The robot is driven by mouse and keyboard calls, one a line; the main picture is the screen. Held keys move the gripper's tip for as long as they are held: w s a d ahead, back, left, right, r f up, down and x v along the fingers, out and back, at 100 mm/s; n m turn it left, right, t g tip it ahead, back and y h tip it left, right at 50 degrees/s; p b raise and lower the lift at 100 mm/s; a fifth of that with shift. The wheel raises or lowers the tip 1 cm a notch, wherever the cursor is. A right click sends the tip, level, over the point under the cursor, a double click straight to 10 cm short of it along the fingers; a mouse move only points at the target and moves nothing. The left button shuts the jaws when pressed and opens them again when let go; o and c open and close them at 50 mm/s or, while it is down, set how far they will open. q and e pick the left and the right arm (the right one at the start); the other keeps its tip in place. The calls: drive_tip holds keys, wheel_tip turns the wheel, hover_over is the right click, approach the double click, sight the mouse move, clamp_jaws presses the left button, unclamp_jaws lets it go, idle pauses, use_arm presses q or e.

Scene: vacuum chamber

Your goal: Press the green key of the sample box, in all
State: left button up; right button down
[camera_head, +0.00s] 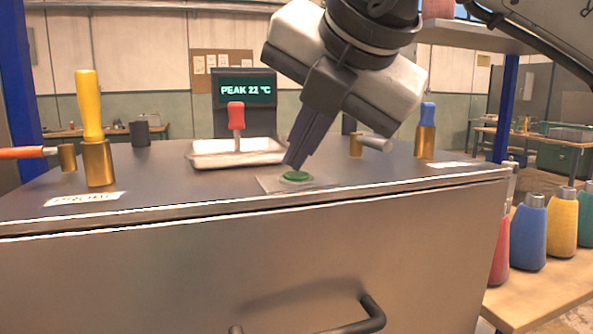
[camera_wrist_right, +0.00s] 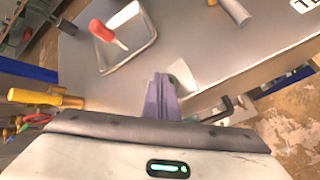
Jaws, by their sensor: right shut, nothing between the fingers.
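The green key (camera_head: 296,176) is a round button on a pale plate (camera_head: 268,184) on the grey top of the sample box (camera_head: 200,205), near its front edge. My right gripper (camera_head: 294,163) is shut and empty and points down, its tips right by the left rear of the key. I cannot tell whether they touch it. In the right wrist view, the shut fingers (camera_wrist_right: 159,82) cover much of the key, and only a bit of green (camera_wrist_right: 174,79) shows beside them. My left gripper is not in view.
Behind the key stand a white tray (camera_head: 208,162) with a red-handled tool (camera_head: 236,115) and a display (camera_head: 246,90) reading "PEAK 22 °C". A yellow handle (camera_head: 90,105) is at left, a blue-topped valve (camera_head: 427,115) at right. Coloured bottles (camera_head: 530,235) stand lower right.

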sight(301, 176)
drive_tip(key=shift+r, duration=0.6)
drive_tip(key=shift+r+p, duration=0.45)
drive_tip(key=shift+p, duration=0.05)
drive_tip(key=shift+r+p, duration=1.35)
drive_tip(key=shift+r, duration=0.75)
